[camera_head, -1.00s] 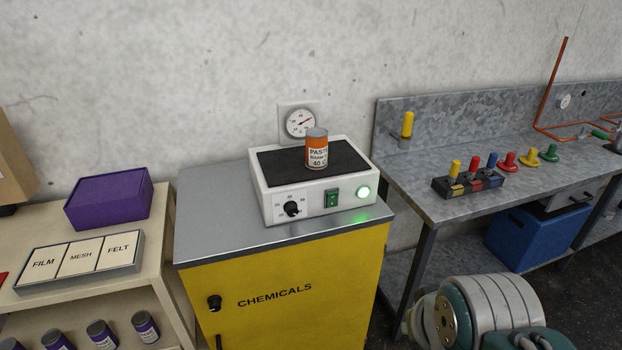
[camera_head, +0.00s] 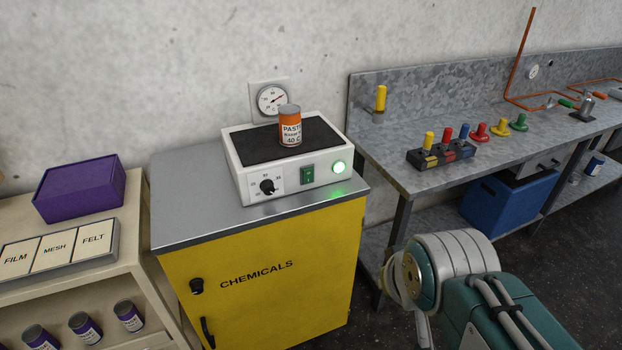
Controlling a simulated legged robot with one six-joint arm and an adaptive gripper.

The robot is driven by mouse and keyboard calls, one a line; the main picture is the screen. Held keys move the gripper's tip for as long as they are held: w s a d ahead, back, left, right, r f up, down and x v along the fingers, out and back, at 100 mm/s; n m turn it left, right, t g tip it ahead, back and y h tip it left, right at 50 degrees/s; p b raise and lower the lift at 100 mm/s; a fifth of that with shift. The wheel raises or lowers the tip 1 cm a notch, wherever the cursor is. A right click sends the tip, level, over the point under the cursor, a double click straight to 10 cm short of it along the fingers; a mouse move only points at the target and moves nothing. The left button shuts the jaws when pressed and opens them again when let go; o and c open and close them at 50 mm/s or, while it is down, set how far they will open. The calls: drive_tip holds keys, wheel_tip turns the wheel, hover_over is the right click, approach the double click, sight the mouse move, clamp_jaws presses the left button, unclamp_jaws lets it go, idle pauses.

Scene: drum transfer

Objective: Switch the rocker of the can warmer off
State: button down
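The can warmer (camera_head: 228,170) is a white box with a black top plate, standing on the grey top of a yellow cabinet. Its green rocker (camera_head: 307,175) sits on the front face, between a black dial (camera_head: 268,186) and a round lamp (camera_head: 339,167). The lamp glows green and casts green light on the cabinet top. An orange and white paste can (camera_head: 290,128) stands upright on the warmer's plate. Part of my arm shows at the lower right, apart from the warmer. My gripper is not in view.
The yellow chemicals cabinet (camera_head: 268,290) has a knob and handle in front. A beige shelf (camera_head: 120,235) with a purple box (camera_head: 80,188) stands left. A gauge (camera_head: 271,99) hangs behind the warmer.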

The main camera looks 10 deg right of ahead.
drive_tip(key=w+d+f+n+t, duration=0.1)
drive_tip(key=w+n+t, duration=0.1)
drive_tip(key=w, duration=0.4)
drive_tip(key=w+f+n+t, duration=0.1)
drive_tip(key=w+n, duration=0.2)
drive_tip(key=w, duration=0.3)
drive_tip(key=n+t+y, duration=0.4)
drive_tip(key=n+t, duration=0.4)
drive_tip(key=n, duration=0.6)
approach(310, 174)
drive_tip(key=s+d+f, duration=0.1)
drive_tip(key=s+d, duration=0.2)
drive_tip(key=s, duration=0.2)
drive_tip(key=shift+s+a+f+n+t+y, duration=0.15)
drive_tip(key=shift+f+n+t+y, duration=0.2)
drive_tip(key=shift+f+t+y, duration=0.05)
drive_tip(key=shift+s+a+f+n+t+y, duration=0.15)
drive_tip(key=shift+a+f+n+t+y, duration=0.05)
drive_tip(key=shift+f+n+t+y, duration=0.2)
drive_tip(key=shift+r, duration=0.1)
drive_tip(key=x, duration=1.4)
